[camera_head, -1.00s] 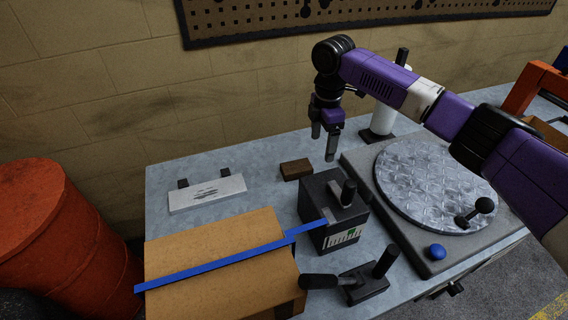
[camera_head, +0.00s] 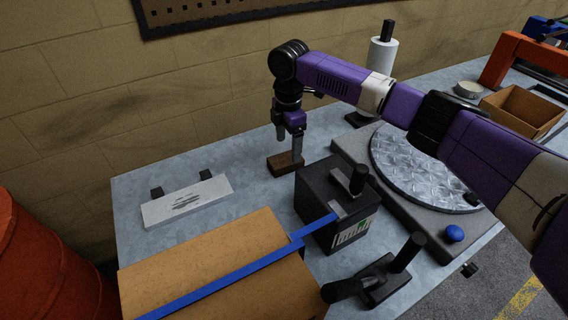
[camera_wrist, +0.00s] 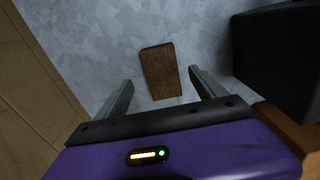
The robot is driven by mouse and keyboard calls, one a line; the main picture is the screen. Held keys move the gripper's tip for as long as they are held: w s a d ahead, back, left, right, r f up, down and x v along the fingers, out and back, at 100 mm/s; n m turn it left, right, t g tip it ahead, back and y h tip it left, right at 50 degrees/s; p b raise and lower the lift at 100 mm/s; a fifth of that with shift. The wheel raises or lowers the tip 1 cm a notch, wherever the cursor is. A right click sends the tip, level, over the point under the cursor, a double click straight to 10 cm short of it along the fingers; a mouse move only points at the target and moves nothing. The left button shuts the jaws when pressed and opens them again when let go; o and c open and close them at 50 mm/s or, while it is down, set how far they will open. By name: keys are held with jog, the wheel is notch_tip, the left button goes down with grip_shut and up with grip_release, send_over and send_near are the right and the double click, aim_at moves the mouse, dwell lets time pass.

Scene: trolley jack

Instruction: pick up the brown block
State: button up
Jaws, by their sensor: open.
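The brown block (camera_head: 284,166) is a small wooden piece lying flat on the grey bench top, left of a black box. In the wrist view the brown block (camera_wrist: 160,71) lies ahead of my open fingers, roughly centred between their lines and slightly tilted. My gripper (camera_head: 289,146) points down just above the block in the head view, and one finger hides part of it. In the wrist view my gripper (camera_wrist: 160,88) has its two fingers spread wide with nothing held. I cannot tell the exact height of the fingertips above the block.
The black box (camera_head: 328,205) stands close on the right of the block. A white plate (camera_head: 187,201) lies to the left, and a cardboard box (camera_head: 200,265) with a blue strip is in front. A round metal turntable (camera_head: 425,165) is at the right. The wall is behind.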

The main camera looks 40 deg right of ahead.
aim_at(288, 158)
notch_tip(288, 158, down, 6)
jog(key=shift+s+a+r, duration=0.1)
jog(key=shift+c, duration=0.4)
jog(key=c, duration=1.5)
jog(key=shift+r, duration=0.2)
notch_tip(288, 158, up, 20)
jog(key=shift+f, duration=0.1)
